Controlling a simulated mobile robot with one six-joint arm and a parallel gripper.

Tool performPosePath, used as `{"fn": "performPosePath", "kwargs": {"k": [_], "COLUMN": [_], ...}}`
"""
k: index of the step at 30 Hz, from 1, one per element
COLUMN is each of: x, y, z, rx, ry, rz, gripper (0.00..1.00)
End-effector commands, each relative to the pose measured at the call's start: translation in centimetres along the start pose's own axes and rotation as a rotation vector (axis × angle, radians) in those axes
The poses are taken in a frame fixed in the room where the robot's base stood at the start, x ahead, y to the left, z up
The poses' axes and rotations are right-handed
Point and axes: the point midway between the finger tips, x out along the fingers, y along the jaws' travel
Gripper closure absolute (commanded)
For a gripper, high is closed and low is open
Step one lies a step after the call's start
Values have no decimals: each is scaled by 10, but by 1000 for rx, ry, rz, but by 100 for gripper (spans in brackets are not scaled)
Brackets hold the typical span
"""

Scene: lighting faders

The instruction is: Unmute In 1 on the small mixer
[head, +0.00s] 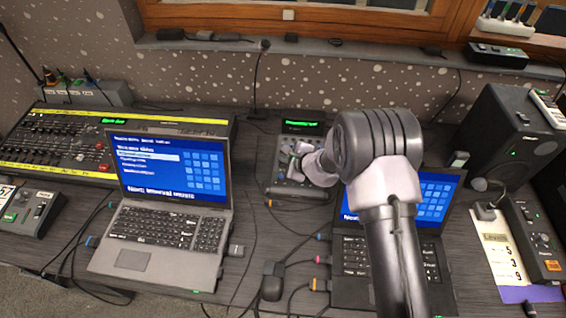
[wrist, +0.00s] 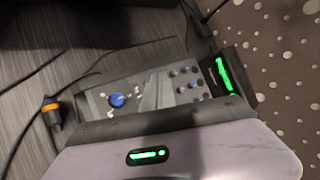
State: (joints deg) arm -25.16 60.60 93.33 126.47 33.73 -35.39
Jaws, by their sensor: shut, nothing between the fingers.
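The small mixer (head: 284,187) stands between the two laptops, with a lit green display (head: 302,124) at its far end. In the wrist view the mixer (wrist: 97,101) shows a blue knob (wrist: 117,100), several small knobs and the green display (wrist: 224,75). My gripper (head: 297,163) is over the middle of the mixer, shut and empty. In the wrist view its grey fingers (wrist: 166,92) reach over the panel, and its housing hides the near part. I cannot tell whether the fingertips touch the panel. The In 1 mute control and its state cannot be made out.
An open laptop (head: 160,235) stands left of the mixer; another (head: 350,270) is partly behind my arm. A large mixing desk (head: 75,140) is at the far left and a black speaker (head: 505,140) at the right. Several cables cross the table around the mixer.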

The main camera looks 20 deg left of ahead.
Motion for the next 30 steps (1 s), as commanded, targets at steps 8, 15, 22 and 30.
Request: {"fn": "performPosePath", "kwargs": {"k": [8,15,22,30], "x": [7,6,0,-5], "y": [5,4,0,-4], "z": [-5,-4,0,4], "rx": [0,0,0,0], "ry": [0,0,0,0], "rz": [0,0,0,0], "gripper": [100,100,100,100]}}
